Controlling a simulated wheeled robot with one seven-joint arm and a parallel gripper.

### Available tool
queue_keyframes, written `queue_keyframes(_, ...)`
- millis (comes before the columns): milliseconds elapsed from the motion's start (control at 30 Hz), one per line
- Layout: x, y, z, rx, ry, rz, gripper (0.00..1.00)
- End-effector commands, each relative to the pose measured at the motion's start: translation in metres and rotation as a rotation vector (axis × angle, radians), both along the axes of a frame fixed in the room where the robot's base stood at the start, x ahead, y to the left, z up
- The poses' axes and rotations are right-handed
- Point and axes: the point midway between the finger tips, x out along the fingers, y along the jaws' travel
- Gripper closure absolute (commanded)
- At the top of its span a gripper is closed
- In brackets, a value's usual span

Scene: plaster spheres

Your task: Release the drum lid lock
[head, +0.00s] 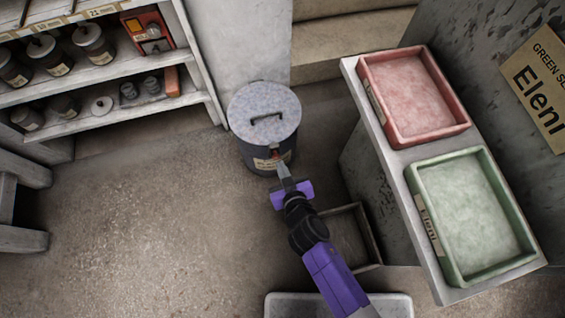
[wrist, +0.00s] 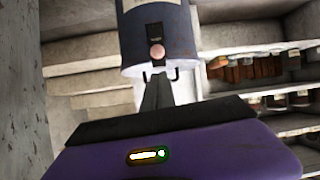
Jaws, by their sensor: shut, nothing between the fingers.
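The drum (head: 252,152) is a dark grey-blue can on the floor with a pale mottled lid (head: 246,104) and a black handle on top. A small reddish lock (head: 275,153) sits on its front side above a label. In the wrist view the drum (wrist: 182,30) shows upside down, with a round pinkish knob (wrist: 156,53) between dark brackets. My gripper (head: 281,165) is shut and empty, its tips at the front of the drum by the lock. In the wrist view my gripper's fingertips (wrist: 157,78) are just below the knob; I cannot tell whether they touch it.
A bench to the right holds a red tray (head: 447,132) and a green tray (head: 511,262). An open crate (head: 372,233) lies on the floor beside my arm. Shelves (head: 105,72) with dark jars stand at upper left. The floor left of the drum is clear.

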Motion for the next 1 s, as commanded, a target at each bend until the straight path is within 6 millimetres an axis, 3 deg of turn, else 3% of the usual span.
queue_keyframes(200, 0.034, 0.012, -0.021, 0.0, -0.002, 0.001, 1.0)
queue_keyframes(400, 0.052, 0.018, -0.031, 0.0, -0.001, 0.0, 1.0)
queue_keyframes(1000, 0.058, 0.019, -0.034, 0.001, -0.004, 0.001, 1.0)
